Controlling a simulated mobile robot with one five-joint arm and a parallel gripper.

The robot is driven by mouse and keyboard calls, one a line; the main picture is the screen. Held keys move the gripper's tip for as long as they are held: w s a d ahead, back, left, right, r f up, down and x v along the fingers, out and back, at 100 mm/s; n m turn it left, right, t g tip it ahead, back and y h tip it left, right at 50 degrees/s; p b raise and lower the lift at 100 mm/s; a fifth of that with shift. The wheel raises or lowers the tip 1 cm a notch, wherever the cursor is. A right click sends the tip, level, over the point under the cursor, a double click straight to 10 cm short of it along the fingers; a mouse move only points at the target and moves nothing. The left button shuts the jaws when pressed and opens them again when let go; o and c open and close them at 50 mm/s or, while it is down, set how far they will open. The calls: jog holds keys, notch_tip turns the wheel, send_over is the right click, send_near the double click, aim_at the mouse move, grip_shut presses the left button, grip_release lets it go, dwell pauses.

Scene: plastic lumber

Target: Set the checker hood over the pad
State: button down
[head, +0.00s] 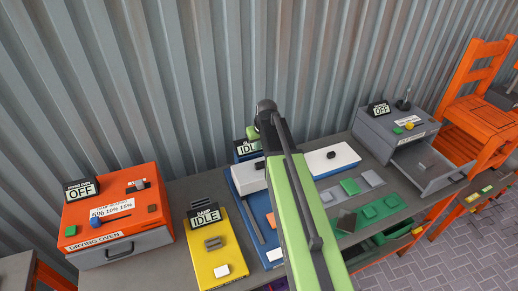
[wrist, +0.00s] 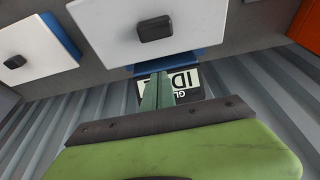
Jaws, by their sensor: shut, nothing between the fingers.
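My gripper (wrist: 157,92) is shut and empty in the wrist view, in front of a white block (wrist: 150,30) with a black knob and a blue base. A second white block with a black knob and blue lower edge (wrist: 30,58) is at the left. In the head view, they appear as a white block (head: 250,177) on a blue unit (head: 259,213) and a white block (head: 333,158) to its right. I cannot tell which is the checker hood. The pad cannot be made out; my arm covers part of the blue unit.
A display reading IDLE (wrist: 183,82) stands behind the blue unit. An orange drying oven (head: 112,212) and a yellow unit (head: 210,245) are to the left. Green and grey sample plates (head: 378,208) and a grey open cabinet (head: 395,135) are to the right. A corrugated wall (head: 150,80) closes off the back.

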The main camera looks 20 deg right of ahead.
aim_at(258, 160)
jog(key=s+f+b, duration=0.2)
jog(key=f, duration=0.1)
jog(key=shift+f, duration=0.3)
jog(key=shift+s, duration=0.5)
jog(key=shift+w, duration=0.1)
